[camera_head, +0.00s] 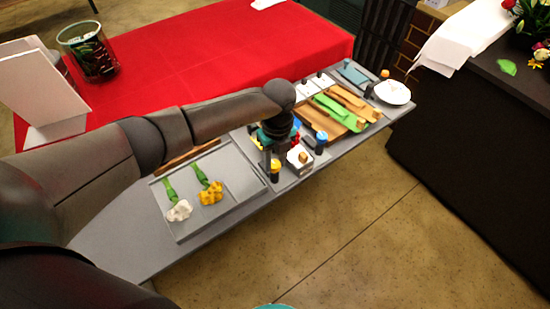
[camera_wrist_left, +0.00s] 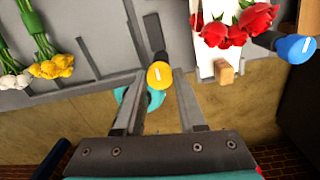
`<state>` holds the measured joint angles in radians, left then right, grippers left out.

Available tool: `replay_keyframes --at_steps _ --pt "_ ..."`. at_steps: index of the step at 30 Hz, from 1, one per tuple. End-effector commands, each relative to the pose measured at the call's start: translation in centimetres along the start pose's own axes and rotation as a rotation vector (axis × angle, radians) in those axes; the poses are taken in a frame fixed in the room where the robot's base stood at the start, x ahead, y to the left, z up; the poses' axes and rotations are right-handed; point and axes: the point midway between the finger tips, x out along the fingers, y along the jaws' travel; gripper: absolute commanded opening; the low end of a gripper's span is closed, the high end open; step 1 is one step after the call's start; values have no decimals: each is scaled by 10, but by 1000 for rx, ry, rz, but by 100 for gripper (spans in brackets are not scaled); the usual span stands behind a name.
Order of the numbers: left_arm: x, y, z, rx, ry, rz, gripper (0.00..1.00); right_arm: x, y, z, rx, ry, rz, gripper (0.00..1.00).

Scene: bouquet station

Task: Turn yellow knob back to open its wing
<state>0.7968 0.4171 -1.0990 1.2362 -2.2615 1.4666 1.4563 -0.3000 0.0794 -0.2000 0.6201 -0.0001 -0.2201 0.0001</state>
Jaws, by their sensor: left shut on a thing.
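The yellow knob (camera_head: 275,166) stands at the front edge of the grey station board, on a dark post. In the left wrist view the knob (camera_wrist_left: 160,75) sits between the two fingertips of my left gripper (camera_wrist_left: 158,82), which is shut on it. In the head view my left gripper (camera_head: 271,158) comes down over the knob from above. The white holder (camera_wrist_left: 205,65) with red roses (camera_wrist_left: 240,25) stands beside the knob. I cannot make out the yellow knob's wing or its angle. My right gripper is not in view.
A blue knob (camera_wrist_left: 296,48) stands to the right of the holder. Yellow flowers (camera_head: 210,193) and white flowers (camera_head: 179,211) lie in the grey tray (camera_head: 240,205). Wooden and green pieces (camera_head: 335,110) lie farther right. Floor is free in front of the table.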

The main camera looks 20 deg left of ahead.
Motion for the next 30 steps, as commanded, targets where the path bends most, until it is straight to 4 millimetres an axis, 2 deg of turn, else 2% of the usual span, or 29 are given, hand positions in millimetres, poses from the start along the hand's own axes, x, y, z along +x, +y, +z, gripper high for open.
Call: replay_keyframes --at_steps 13,14,15,21,30 --pt "-1 0 1 -12 -2 -2 0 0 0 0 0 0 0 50" --pt "-1 0 1 -12 -2 -2 43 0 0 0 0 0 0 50" --pt "-1 0 1 -12 -2 -2 47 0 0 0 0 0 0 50" --pt "-1 0 1 -10 -1 -1 69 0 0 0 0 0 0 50" --pt "-3 0 0 -9 0 -1 69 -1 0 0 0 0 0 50"
